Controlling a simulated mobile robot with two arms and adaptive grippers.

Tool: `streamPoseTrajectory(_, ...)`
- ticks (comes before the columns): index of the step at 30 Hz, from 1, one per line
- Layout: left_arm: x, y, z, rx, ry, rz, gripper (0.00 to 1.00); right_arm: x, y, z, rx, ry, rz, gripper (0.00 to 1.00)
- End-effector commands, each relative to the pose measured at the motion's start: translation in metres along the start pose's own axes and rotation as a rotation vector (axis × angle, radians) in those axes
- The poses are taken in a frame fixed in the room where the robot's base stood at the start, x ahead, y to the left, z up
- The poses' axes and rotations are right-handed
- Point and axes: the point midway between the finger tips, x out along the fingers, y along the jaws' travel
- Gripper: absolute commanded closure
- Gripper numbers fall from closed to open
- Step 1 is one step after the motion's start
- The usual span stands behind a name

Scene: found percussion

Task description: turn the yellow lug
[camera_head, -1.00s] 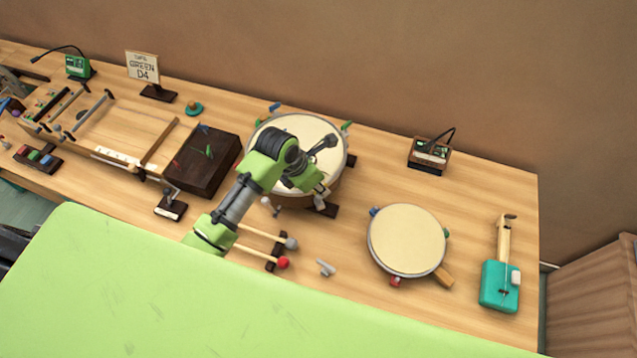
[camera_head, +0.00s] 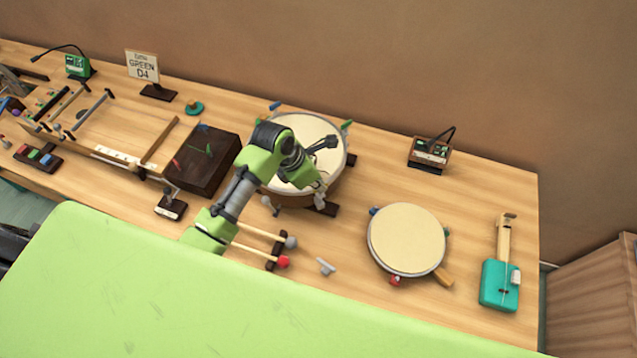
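The round drum (camera_head: 328,160) with a pale head stands at the middle of the bench. A blue lug (camera_head: 274,106) and a green lug (camera_head: 347,124) show on its far rim. No yellow lug can be made out clearly; my arm covers part of the drum's near side. My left gripper (camera_head: 320,197) is at the drum's near right rim, pointing down, small and partly hidden by my green wrist. I cannot tell whether its fingers are apart or closed on a lug. My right gripper is not in view.
Two mallets (camera_head: 262,243) and a small grey piece (camera_head: 325,267) lie in front. A dark box (camera_head: 205,165) is left of the drum. Bare bench lies behind the smaller drum.

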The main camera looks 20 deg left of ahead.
Motion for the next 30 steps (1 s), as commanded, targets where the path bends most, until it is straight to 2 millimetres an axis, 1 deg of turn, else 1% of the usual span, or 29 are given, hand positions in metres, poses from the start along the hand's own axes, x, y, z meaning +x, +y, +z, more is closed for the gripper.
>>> streamPoseTrajectory(30, 0.0004, 0.0058, 0.0039, 0.882, 0.000, -0.365, 1.00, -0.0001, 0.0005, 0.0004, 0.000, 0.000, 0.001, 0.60)
